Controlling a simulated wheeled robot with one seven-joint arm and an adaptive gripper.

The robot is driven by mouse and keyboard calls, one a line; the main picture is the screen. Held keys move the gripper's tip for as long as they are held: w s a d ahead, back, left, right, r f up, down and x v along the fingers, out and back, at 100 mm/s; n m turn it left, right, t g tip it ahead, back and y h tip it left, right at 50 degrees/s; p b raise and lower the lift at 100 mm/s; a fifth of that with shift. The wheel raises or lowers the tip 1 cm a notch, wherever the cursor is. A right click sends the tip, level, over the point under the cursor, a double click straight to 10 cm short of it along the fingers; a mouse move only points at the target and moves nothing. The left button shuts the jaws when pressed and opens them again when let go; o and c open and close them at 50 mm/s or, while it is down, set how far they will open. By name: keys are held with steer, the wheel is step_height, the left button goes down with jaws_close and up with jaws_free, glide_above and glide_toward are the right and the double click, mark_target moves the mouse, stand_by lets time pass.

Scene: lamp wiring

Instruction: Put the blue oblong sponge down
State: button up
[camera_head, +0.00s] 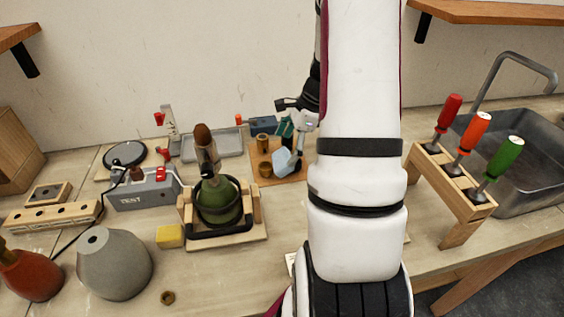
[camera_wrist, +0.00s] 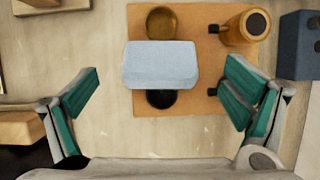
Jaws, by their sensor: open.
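The light blue oblong sponge (camera_wrist: 160,65) lies over the orange-brown mat (camera_wrist: 205,105) in the wrist view, between the open jaws and clear of both fingers. It partly covers a brass cup (camera_wrist: 161,22) and a dark round thing (camera_wrist: 161,98); I cannot tell whether it rests on them or on the mat. In the head view the sponge (camera_head: 286,162) looks tilted, just below my gripper (camera_head: 295,130). My gripper (camera_wrist: 162,86) has green-padded fingers spread wide to either side, with nothing held.
A brass cylinder (camera_wrist: 243,27) stands on the mat's right side, with a dark blue block (camera_wrist: 298,45) beyond it. A green bottle in a wooden cradle (camera_head: 222,212) stands left of the mat. A screwdriver rack (camera_head: 450,180) and sink (camera_head: 510,170) are at right.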

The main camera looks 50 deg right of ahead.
mark_target(280, 158)
steer(key=shift+p+x, duration=0.3)
steer(key=shift+x, duration=2.45)
steer(key=shift+s+d+f, duration=0.1)
steer(key=shift+s+d, duration=0.05)
steer(key=c, duration=1.1)
steer(key=shift+r+p, duration=0.5)
steer(key=shift+r, duration=0.3)
step_height(280, 158, up, 3)
steer(key=shift+s+f+p, duration=0.1)
steer(key=shift+f+p, duration=0.15)
steer(key=shift+p, duration=0.4)
steer(key=s+a+p, duration=0.2)
steer(key=s+a, duration=0.1)
steer(key=s, duration=0.4)
steer(key=s+a+p, duration=0.2)
steer(key=s+a, duration=0.2)
steer(key=s, duration=0.3)
steer(key=shift+r, duration=0.45)
